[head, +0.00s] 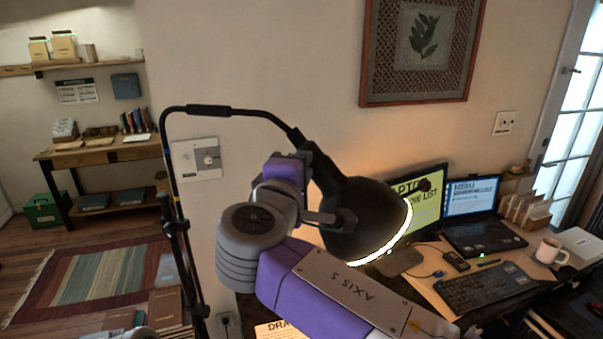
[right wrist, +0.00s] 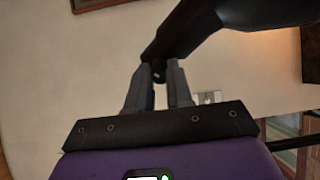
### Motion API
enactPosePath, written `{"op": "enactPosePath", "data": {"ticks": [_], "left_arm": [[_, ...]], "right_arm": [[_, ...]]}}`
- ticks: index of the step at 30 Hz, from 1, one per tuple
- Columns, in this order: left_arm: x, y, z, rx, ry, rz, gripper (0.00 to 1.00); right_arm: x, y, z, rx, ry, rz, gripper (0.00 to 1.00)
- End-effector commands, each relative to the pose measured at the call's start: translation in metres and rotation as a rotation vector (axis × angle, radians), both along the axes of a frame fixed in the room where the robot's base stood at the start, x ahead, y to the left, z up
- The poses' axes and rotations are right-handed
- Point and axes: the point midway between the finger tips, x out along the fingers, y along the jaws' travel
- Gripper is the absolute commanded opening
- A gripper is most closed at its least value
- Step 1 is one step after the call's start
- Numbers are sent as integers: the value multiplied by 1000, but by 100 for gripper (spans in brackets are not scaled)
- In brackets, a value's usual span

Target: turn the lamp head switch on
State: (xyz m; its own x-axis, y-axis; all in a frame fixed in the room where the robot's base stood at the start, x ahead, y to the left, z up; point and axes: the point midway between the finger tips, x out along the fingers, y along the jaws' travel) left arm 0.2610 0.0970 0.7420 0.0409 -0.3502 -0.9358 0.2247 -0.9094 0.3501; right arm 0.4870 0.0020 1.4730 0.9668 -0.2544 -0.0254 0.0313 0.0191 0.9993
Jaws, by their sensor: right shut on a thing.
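The black desk lamp's head (head: 362,220) hangs from a bent arm over the desk, and its lower rim glows white. It also shows as a dark shape at the top of the right wrist view (right wrist: 225,18). My right gripper (head: 330,217) is at the left side of the lamp head. In the right wrist view its fingers (right wrist: 158,72) are close together on a small dark part of the lamp head, which looks like the switch (right wrist: 159,74). The fingers hide most of that part.
A monitor (head: 424,207), a laptop (head: 470,236), a keyboard (head: 482,289) and a mug (head: 550,251) stand on the desk to the right. The lamp's upright post (head: 172,212) is left of my right arm. A wall panel with a dial (head: 197,160) is behind.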

Motion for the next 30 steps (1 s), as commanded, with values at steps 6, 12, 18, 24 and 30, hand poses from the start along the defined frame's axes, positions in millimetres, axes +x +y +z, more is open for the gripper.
{"op": "enactPosePath", "data": {"ticks": [6, 12, 18, 24, 30], "left_arm": [[0, 0, -1, 0, 0, 0, 60], [0, 0, -1, 0, 0, 0, 60], [0, 0, -1, 0, 0, 0, 60], [0, 0, -1, 0, 0, 0, 60], [0, 0, -2, 0, 0, 0, 60]], "right_arm": [[-1, -2, 4, 20, -14, -1, 0], [-1, -2, 4, 21, -15, -1, 0], [-1, -2, 4, 20, -14, -1, 34], [0, -1, 2, 18, -10, 0, 46], [-3, 1, 2, 17, -9, 1, 46]]}}
